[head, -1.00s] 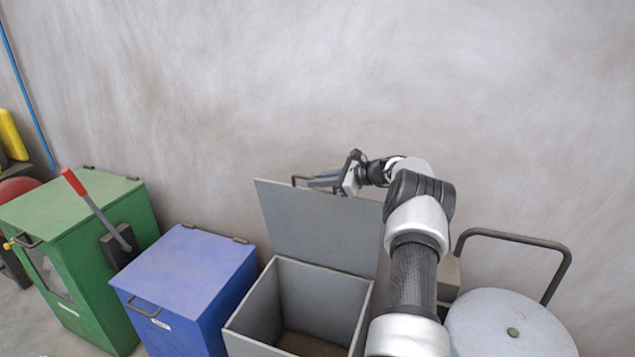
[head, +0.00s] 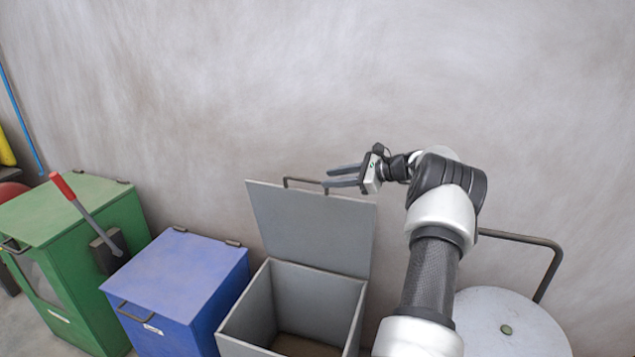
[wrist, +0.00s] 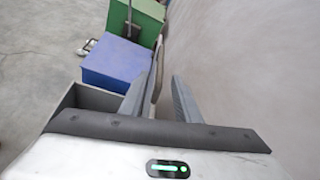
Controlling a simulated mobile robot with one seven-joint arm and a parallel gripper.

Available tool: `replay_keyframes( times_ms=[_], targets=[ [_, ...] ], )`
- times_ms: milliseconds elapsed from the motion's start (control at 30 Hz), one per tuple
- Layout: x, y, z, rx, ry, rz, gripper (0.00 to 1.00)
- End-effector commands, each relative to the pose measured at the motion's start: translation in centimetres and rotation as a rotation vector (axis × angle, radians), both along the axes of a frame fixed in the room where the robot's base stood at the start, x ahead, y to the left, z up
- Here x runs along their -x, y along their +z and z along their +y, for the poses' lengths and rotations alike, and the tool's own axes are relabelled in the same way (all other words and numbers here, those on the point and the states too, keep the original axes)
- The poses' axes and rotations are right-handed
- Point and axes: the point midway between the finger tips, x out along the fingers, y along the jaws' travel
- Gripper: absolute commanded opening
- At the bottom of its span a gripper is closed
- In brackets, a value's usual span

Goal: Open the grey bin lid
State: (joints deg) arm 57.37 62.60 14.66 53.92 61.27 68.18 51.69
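The grey bin (head: 310,292) stands with its lid (head: 311,228) raised upright against the wall side, so its inside shows. A dark handle (head: 304,181) sits on the lid's top edge. My gripper (head: 328,176) is at the right end of this handle, with its two fingers apart and pointing left. In the wrist view, my gripper (wrist: 160,92) shows its fingers spread, with the lid's edge (wrist: 157,70) near the left finger. Nothing is clearly held between them. I cannot tell whether a finger touches the handle.
A closed blue bin (head: 178,285) stands left of the grey bin. A green machine (head: 75,240) with a red-handled lever (head: 85,210) is further left. A pale round drum (head: 505,325) and a bent rail (head: 535,240) are at the right. The wall is close behind.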

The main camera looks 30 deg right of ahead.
Motion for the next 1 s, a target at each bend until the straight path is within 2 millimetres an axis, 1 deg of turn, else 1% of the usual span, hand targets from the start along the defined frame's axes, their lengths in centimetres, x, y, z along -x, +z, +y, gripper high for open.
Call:
replay_keyframes(
  times_ms=[33, 200, 400, 600, 1000],
  targets=[
    [1.1, 0.5, -0.8, 0.002, -0.003, -0.001, 0.29],
    [4.1, 1.9, -2.6, 0.0, -0.003, -0.001, 0.29],
    [6.3, 2.9, -3.8, 0.0, -0.001, 0.0, 0.29],
    [6.9, 3.2, -4.1, 0.0, 0.001, 0.0, 0.29],
    [6.9, 3.2, -4.1, 0.0, 0.0, 0.0, 0.29]
  ],
)
